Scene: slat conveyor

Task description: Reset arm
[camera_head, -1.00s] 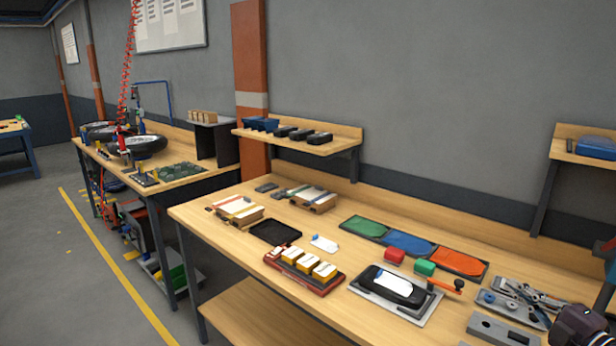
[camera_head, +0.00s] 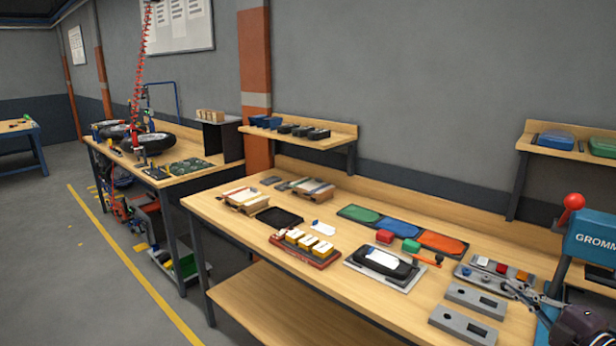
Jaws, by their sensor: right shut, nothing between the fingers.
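My right gripper (camera_head: 511,287) is in the lower right corner of the head view. Its fingers are shut with nothing between them. They are over the right part of the workbench (camera_head: 235,218), close to a grey fixture with coloured pieces (camera_head: 490,270); I cannot tell whether they touch it. My left gripper is not in view.
Two grey blocks (camera_head: 475,301) lie left of my gripper. A blue press (camera_head: 594,238) with a red knob stands at the right. A black device on a plate (camera_head: 385,264), coloured mats (camera_head: 400,231) and a red tray (camera_head: 303,258) occupy the bench middle.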

